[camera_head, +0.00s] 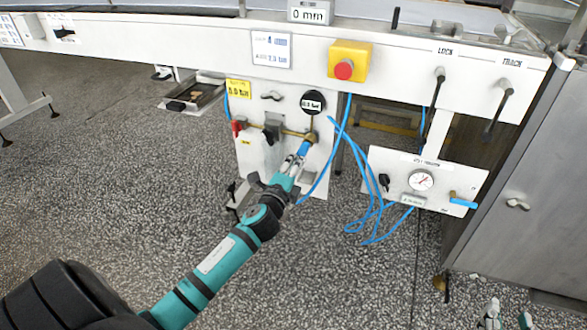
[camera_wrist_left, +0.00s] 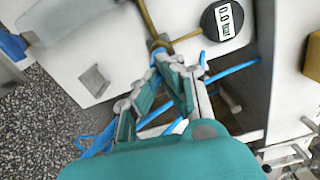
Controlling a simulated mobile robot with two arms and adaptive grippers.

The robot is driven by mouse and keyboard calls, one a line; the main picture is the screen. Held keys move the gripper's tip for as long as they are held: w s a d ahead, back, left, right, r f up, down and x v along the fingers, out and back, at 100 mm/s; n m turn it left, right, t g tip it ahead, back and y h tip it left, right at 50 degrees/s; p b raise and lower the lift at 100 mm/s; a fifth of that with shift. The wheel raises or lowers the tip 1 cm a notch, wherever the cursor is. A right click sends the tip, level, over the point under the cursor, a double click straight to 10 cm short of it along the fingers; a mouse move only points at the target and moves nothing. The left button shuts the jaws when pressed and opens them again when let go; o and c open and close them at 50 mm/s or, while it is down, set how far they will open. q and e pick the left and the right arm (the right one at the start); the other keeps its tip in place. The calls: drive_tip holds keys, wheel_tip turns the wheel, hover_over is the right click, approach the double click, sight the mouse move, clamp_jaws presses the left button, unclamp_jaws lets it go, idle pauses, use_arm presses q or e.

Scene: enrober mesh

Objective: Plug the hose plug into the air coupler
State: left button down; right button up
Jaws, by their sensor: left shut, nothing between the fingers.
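In the left wrist view the brass fitting (camera_wrist_left: 160,44) is just beyond my fingertips. A small blue piece (camera_head: 304,148), apparently the hose plug, is at the coupler's lower end; my fingers partly hide it, and I cannot tell whether it is seated. My left gripper (camera_head: 297,160) is shut and empty, with its tips right at this blue piece. My right gripper (camera_head: 508,316) is at the bottom right edge, fingers apart, far from the coupler.
Blue hose (camera_head: 361,195) hangs in loops right of the coupler panel. A regulator panel with a dial gauge (camera_head: 421,180) stands to its right. A yellow box with a red button (camera_head: 344,69) is above. A steel cabinet (camera_head: 520,190) borders the right. Open speckled floor lies in front.

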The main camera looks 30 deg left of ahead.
use_arm(q)
drive_tip(key=shift+w+a+r, duration=0.15)
drive_tip(key=shift+w+r, duration=0.1)
drive_tip(key=shift+w, duration=0.25)
idle(0.8)
